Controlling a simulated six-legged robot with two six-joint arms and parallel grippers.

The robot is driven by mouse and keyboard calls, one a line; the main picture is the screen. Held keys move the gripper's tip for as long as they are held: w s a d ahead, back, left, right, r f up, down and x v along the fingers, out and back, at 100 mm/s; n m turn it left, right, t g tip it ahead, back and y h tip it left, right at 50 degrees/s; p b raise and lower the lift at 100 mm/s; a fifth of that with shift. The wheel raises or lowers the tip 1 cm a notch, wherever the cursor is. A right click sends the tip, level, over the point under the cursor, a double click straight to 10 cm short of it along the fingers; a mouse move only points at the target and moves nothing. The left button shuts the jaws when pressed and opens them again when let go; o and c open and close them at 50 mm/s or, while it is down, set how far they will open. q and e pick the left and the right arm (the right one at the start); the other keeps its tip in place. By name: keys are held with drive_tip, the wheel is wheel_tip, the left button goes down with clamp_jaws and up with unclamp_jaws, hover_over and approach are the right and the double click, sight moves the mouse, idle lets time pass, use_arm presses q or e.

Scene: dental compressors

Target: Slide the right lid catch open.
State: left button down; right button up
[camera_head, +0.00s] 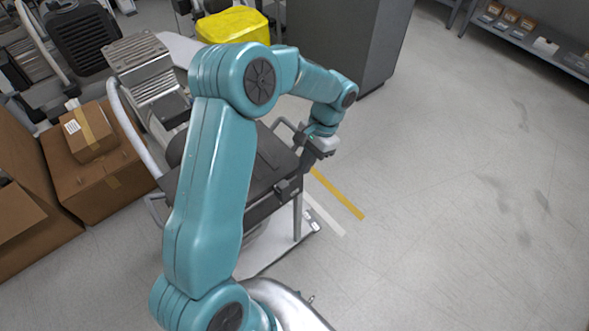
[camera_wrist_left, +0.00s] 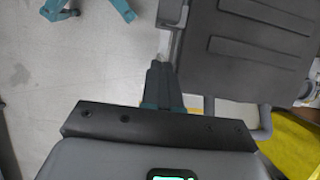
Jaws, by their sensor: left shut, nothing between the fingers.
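The dark lidded case (camera_head: 268,165) sits on a metal-legged frame in the middle of the head view, partly hidden by my teal left arm. Its ribbed dark top (camera_wrist_left: 262,50) fills the right of the left wrist view. A light grey edge piece (camera_wrist_left: 168,42) runs along the case's near side there; I cannot tell for sure whether it is the right lid catch. My left gripper (camera_head: 292,184) is at the right side of the case. In the wrist view its fingers (camera_wrist_left: 160,66) are shut and empty, with tips close to that edge piece; contact is unclear.
A ribbed grey motor unit (camera_head: 145,65) and cardboard boxes (camera_head: 85,180) stand to the left. A yellow bin (camera_head: 235,24) and grey cabinet (camera_head: 345,40) are behind. The floor (camera_head: 470,210) to the right is clear, with a yellow stripe (camera_head: 338,194).

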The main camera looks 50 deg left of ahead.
sight(282, 190)
use_arm(q)
drive_tip(key=s, duration=0.3)
drive_tip(key=shift+s+a+r, duration=0.15)
drive_tip(key=shift+s+r, duration=0.1)
drive_tip(key=shift+s, duration=0.15)
drive_tip(key=shift+f, duration=0.15)
use_arm(e)
drive_tip(key=shift+r, duration=0.15)
